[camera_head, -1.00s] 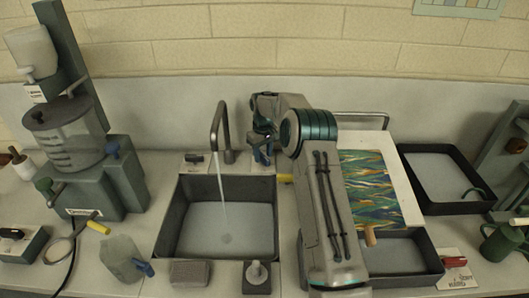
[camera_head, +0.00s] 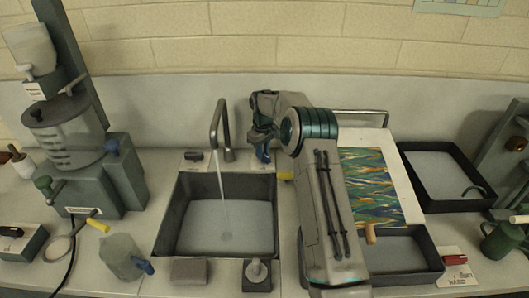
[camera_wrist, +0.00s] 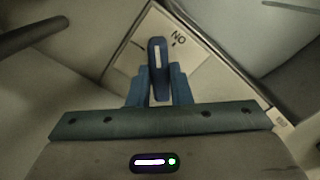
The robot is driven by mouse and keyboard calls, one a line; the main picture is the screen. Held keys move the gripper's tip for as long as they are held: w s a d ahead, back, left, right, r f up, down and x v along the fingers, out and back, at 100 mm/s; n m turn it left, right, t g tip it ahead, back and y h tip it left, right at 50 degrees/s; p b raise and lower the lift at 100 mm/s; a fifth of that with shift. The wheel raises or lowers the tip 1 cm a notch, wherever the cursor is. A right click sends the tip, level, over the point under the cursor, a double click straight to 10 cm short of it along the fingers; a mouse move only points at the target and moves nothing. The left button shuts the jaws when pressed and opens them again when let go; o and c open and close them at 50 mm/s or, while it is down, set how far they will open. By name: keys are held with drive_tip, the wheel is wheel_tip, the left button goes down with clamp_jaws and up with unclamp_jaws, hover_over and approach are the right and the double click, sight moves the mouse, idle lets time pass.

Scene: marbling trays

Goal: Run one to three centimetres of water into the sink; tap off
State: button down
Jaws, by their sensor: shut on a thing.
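The dark sink (camera_head: 166,222) stands in the counter, its floor covered by pale grey water (camera_head: 200,228); I cannot read the depth. The grey tap (camera_head: 214,128) stands behind it, and a thin stream (camera_head: 222,192) runs from its spout into the sink, making a small ripple. My gripper (camera_wrist: 159,84) is shut on a dark blue lever (camera_wrist: 157,52) in the wrist view. The lever points up in that view over a pale plate (camera_wrist: 192,60) lettered "ON", upside down. In the head view my gripper (camera_head: 262,150) is just right of the tap; the arm partly hides the lever.
A grey block (camera_head: 190,271) and a plunger-like stopper (camera_head: 257,272) lie at the sink's front edge. A jug (camera_head: 122,257) stands front left, a mixer (camera_head: 70,140) back left. Right of my arm are a marbled sheet (camera_head: 372,187) and a tray (camera_head: 430,259).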

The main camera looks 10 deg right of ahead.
drive_tip(key=n, duration=0.5)
drive_tip(key=shift+b, duration=0.4)
drive_tip(key=shift+a+n, duration=0.1)
drive_tip(key=shift+n, duration=2.1)
drive_tip(key=c, duration=1.3)
unclamp_jaws()
drive_tip(key=shift+a, duration=0.1)
drive_tip(key=shift+r, duration=0.1)
wheel_tip(320, 180, up, 14)
drive_tip(key=shift+f+b, duration=0.15)
drive_tip(key=shift+b, duration=0.5)
